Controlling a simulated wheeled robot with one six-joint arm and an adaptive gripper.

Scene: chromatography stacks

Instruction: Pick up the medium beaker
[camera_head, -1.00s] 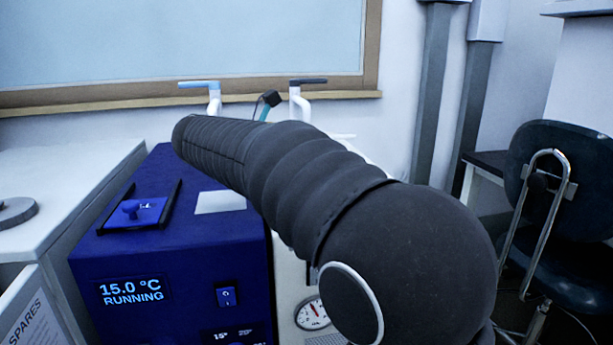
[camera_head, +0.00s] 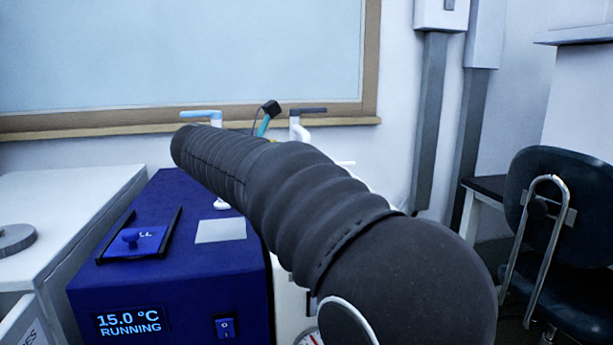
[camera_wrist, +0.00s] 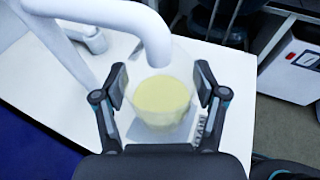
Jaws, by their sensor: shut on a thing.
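The medium beaker (camera_wrist: 162,98) is a clear vessel with pale yellow contents, seen in the wrist view. My gripper (camera_wrist: 160,84) is shut on it, with one finger on each side of its wall. A white curved spout hangs over the beaker and hides part of its rim. I cannot tell whether the beaker's base touches the white surface under it. In the head view my own arm hides the gripper and the beaker.
White pipes with a blue-handled tap (camera_head: 201,115) and a grey-handled tap (camera_head: 308,112) stand close by. A blue cooling unit (camera_head: 170,270) reads 15.0 °C RUNNING. A chair (camera_head: 560,230) is at the right. White worktop (camera_wrist: 236,75) lies clear right of the beaker.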

